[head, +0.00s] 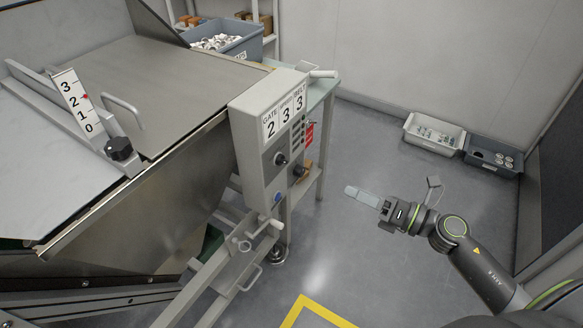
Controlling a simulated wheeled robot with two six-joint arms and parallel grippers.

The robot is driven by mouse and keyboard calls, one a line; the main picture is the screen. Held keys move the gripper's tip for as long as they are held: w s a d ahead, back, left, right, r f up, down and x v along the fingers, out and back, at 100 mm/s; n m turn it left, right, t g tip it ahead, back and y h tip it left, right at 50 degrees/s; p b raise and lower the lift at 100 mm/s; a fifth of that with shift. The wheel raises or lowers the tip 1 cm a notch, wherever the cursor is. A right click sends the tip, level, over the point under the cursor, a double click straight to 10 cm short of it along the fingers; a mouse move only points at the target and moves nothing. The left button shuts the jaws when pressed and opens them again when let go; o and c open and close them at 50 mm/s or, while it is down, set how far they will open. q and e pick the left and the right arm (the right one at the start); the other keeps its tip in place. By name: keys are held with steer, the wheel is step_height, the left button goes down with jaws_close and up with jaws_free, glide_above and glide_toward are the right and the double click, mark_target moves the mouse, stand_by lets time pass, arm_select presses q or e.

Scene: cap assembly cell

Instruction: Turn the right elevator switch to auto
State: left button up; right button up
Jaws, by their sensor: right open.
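A grey control box (262,150) is fixed at the right end of the metal hopper. Its front carries a black rotary switch (280,158), a second dark knob (298,170) lower right, and a blue button (277,197). The switch labels are too small to read, so I cannot tell which is the elevator switch or its setting. My right gripper (370,199) is open and empty, over the floor to the right of the box, apart from it and pointing left towards it. My left gripper is not in view.
A metal hopper (150,85) with a lever and number scale (73,100) fills the left. A rail frame (215,285) slopes below the box. A grey bin (228,42) stands behind. Two floor bins (432,146) (478,158) lie at the right wall. Floor between is clear.

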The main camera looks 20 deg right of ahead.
mark_target(286, 161)
steer(key=p+x, duration=0.3)
steer(key=x, duration=1.4)
steer(key=shift+a+r, duration=0.1)
steer(key=shift+a, duration=0.1)
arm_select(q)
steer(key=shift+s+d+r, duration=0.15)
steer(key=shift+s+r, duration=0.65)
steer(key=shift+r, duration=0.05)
arm_select(e)
steer(key=shift+w+a, duration=0.1)
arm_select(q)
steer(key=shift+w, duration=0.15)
arm_select(e)
steer(key=shift+c, duration=0.2)
steer(key=c, duration=0.9)
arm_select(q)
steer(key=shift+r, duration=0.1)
arm_select(e)
steer(key=shift+c, duration=0.2)
